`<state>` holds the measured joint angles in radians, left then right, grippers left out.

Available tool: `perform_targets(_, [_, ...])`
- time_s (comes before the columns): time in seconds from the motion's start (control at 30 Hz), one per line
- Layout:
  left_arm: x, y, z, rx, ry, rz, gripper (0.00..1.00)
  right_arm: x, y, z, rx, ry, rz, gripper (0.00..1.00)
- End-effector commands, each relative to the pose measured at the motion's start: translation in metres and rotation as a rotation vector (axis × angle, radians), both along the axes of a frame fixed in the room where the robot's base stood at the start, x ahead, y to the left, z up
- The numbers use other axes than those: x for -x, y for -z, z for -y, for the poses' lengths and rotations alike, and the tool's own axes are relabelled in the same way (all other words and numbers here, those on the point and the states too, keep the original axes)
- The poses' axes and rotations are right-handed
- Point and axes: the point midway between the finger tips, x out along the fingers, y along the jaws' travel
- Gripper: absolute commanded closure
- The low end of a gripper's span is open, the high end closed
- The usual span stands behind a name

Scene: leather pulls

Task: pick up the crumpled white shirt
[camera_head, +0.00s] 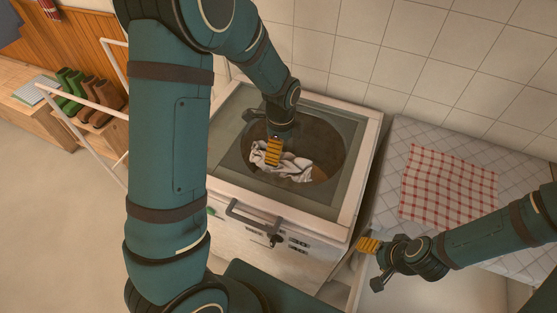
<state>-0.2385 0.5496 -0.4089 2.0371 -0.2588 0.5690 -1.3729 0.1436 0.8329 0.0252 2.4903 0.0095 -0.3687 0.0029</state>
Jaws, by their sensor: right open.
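The crumpled white shirt (295,172) lies in the dark round tub (328,150) of a top-opening washing machine. Dark patches or folds show on it. My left gripper (273,150) reaches down into the tub from above, with its yellow finger pad over the left part of the shirt. Whether it touches the shirt or is shut on it cannot be told; the gripper hides part of the cloth. My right gripper (369,248) is open and empty, in front of the machine's right side, well away from the shirt.
The washing machine's pale rim (362,150) surrounds the tub, and a handle (250,218) is on its front. A red-checked cloth (448,187) lies on the tiled counter (400,140) at right. Boots (98,98) stand on a wooden bench at left, behind a white rail (75,95).

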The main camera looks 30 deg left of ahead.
Motion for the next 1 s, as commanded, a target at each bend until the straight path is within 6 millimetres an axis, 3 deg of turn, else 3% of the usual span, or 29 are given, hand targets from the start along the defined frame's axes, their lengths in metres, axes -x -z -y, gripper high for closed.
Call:
perform_targets(0.27, [0.001, 0.021, -0.002, -0.001, 0.0, -0.001, 0.0, 0.0, 0.002, 0.0, 0.001, 0.0, 0.0, 0.35])
perform_targets(0.53, [0.006, 0.058, -0.006, -0.001, 0.001, -0.002, 0.0, 0.0, 0.003, 0.0, 0.001, 0.0, 0.0, 0.35])
perform_targets(0.87, [0.005, 0.066, -0.006, 0.0, 0.0, 0.002, 0.0, 0.0, 0.004, 0.0, 0.001, 0.0, 0.0, 0.35])
perform_targets(0.9, [0.005, 0.066, -0.006, 0.0, 0.0, 0.002, 0.04, 0.0, 0.004, 0.0, 0.001, 0.0, 0.0, 0.35])
perform_targets(1.0, [0.005, 0.066, -0.006, 0.0, 0.0, 0.002, 0.39, 0.0, 0.004, 0.0, 0.001, 0.0, 0.0, 0.35])
